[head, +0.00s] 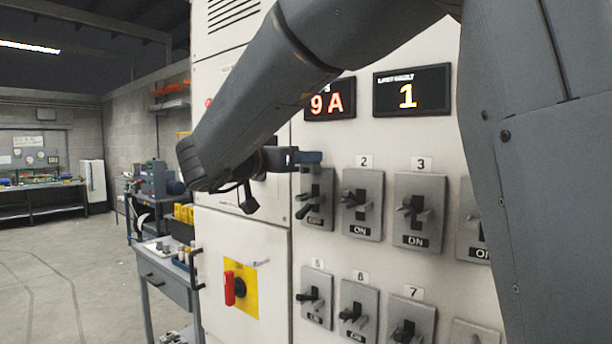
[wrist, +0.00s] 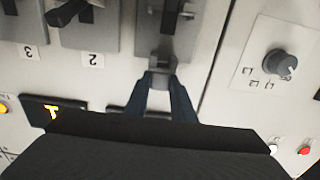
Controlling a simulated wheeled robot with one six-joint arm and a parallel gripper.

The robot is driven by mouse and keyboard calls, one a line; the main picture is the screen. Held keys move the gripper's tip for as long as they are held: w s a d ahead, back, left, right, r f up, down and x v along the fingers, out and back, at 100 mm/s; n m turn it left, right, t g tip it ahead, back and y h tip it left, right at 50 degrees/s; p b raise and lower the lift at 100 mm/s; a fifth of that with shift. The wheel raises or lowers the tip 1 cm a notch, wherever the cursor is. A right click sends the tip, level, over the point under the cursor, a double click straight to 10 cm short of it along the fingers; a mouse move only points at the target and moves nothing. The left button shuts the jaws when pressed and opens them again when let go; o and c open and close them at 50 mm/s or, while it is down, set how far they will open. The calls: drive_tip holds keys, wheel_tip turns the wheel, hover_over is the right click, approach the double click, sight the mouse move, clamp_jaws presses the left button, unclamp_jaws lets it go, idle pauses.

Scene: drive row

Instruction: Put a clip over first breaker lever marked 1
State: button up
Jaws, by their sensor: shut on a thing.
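My gripper (head: 305,158) is at the upper edge of the top-left breaker (head: 316,206). That breaker's number label is hidden behind my gripper in the head view; it stands left of the breakers marked 2 and 3. In the wrist view, which is upside down, the blue fingers (wrist: 166,88) are shut on a small grey clip (wrist: 160,70). The clip is close to the top of breaker 1 (wrist: 182,40). The breaker's dark lever (wrist: 172,12) is beyond the clip, at the picture's top edge. I cannot tell whether clip and lever touch.
Breaker 2 (head: 362,205) and breaker 3 (head: 419,213) stand to the right, marked ON. More breakers form a row below. Two displays (head: 411,90) are above, the right one reading 1. A red rotary switch (head: 230,289) is lower left.

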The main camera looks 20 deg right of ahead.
sight(315, 178)
wheel_tip(315, 178, down, 5)
drive_tip(key=shift+r+p, duration=0.2)
drive_tip(key=shift+p, duration=0.35)
drive_tip(key=shift+w+d+f, duration=0.1)
drive_tip(key=shift+f, duration=0.25)
drive_tip(key=shift+f, duration=0.15)
drive_tip(key=o, duration=1)
drive_tip(key=b+v, duration=0.1)
drive_tip(key=v, duration=0.5)
drive_tip(key=b+v, duration=0.1)
drive_tip(key=v, duration=0.5)
drive_tip(key=shift+r+b, duration=0.2)
drive_tip(key=shift+b, duration=0.2)
